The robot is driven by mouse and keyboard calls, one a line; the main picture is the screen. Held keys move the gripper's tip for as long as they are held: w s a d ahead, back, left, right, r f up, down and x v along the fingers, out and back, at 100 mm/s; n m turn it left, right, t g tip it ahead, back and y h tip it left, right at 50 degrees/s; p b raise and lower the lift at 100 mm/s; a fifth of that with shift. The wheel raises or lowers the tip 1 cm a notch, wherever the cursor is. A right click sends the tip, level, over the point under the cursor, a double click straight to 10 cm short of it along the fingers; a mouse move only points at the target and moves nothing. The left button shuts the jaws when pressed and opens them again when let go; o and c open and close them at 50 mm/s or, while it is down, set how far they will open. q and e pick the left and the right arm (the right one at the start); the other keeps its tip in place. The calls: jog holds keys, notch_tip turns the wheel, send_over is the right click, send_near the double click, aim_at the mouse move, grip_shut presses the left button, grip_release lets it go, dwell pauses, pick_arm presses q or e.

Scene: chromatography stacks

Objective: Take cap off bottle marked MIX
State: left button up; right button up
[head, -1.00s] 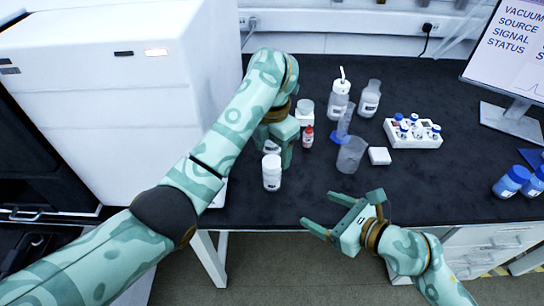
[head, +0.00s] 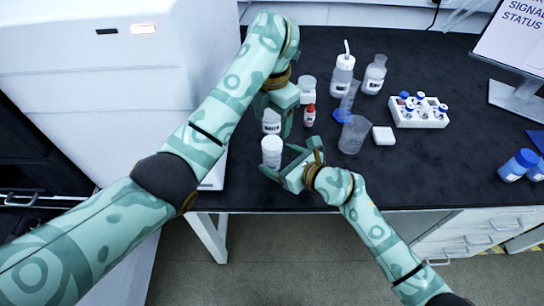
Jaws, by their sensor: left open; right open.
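A white-capped bottle (head: 271,146) stands near the table's front edge, left of centre. A second labelled bottle (head: 271,121) stands just behind it, partly hidden by my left gripper. A third labelled white-lidded jar (head: 307,90) is further back. The labels are too small to read, so I cannot tell which is marked MIX. My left gripper (head: 281,121) is open, pointing down beside the second bottle; whether it touches is unclear. My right gripper (head: 277,160) is open, its fingertips close to the front bottle's lower right side; contact is unclear.
A small red bottle (head: 309,115), a graduated cylinder (head: 347,101), a beaker (head: 354,134), a wash bottle (head: 342,76) and another bottle (head: 374,75) stand to the right. A white vial rack (head: 419,119) and small white box (head: 383,136) lie beyond.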

aim_at(272, 142)
jog(key=shift+x, duration=1)
jog(key=c, duration=1.7)
pick_arm(q)
jog(key=shift+d, duration=0.1)
pick_arm(e)
grip_shut()
pick_arm(q)
jog(key=m, duration=1.2)
jog(key=shift+m, duration=0.3)
jog(key=m, duration=0.4)
jog(key=shift+m, duration=0.3)
jog(key=shift+f+m, duration=0.15)
jog(key=shift+m, duration=0.15)
notch_tip(272, 142, down, 8)
jog(key=shift+r, duration=0.15)
